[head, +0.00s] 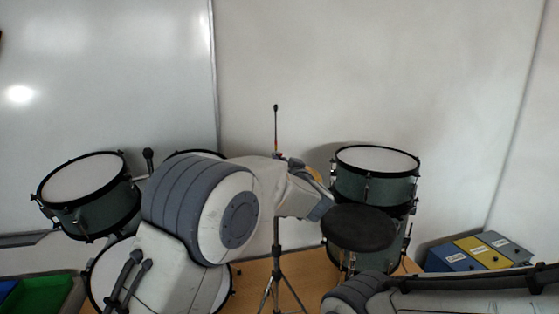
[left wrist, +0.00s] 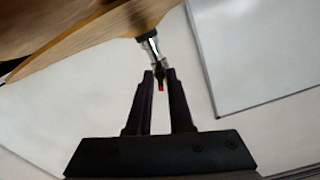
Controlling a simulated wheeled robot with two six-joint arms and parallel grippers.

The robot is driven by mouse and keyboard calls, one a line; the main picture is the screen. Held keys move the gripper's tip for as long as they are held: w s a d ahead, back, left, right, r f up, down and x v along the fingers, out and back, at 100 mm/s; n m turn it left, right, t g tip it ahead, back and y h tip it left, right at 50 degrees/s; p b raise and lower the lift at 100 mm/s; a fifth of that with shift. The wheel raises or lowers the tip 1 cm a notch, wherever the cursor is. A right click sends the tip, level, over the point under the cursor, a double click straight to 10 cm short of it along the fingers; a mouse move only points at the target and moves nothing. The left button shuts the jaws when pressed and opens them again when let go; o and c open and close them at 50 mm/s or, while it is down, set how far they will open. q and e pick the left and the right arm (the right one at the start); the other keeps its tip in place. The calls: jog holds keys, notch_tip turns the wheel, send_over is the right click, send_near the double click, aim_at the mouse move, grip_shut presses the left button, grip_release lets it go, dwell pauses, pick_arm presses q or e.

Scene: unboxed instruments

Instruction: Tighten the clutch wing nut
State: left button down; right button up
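The clutch (left wrist: 151,45) shows in the left wrist view as a silver piece on the rod beside a bronze cymbal (left wrist: 70,50). A small dark part with a red end (left wrist: 161,87), perhaps the wing nut, sits beyond it. My left gripper (left wrist: 160,73) has its two dark fingers on either side of this part with a narrow gap. I cannot tell whether they press on it. In the head view my left arm hides most of the cymbals; the rod (head: 276,118) rises above the arm. My right gripper is not in view; only my right arm shows at lower right.
The stand's tripod (head: 277,270) is below my left arm. Drums stand at left (head: 88,190) and right (head: 376,178), with a round dark seat (head: 358,228) close on the right. Blue, yellow and grey boxes (head: 480,252) are at far right, a green tray (head: 40,294) at lower left.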

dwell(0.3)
pick_arm(q)
jog(key=shift+r+p, duration=0.15)
jog(key=shift+p, duration=0.3)
jog(key=m+p, duration=0.4)
jog(key=p, duration=0.2)
jog(key=shift+r, duration=0.1)
jog(key=shift+p, duration=0.5)
jog(key=shift+f+m, duration=0.25)
jog(key=shift+m, duration=0.15)
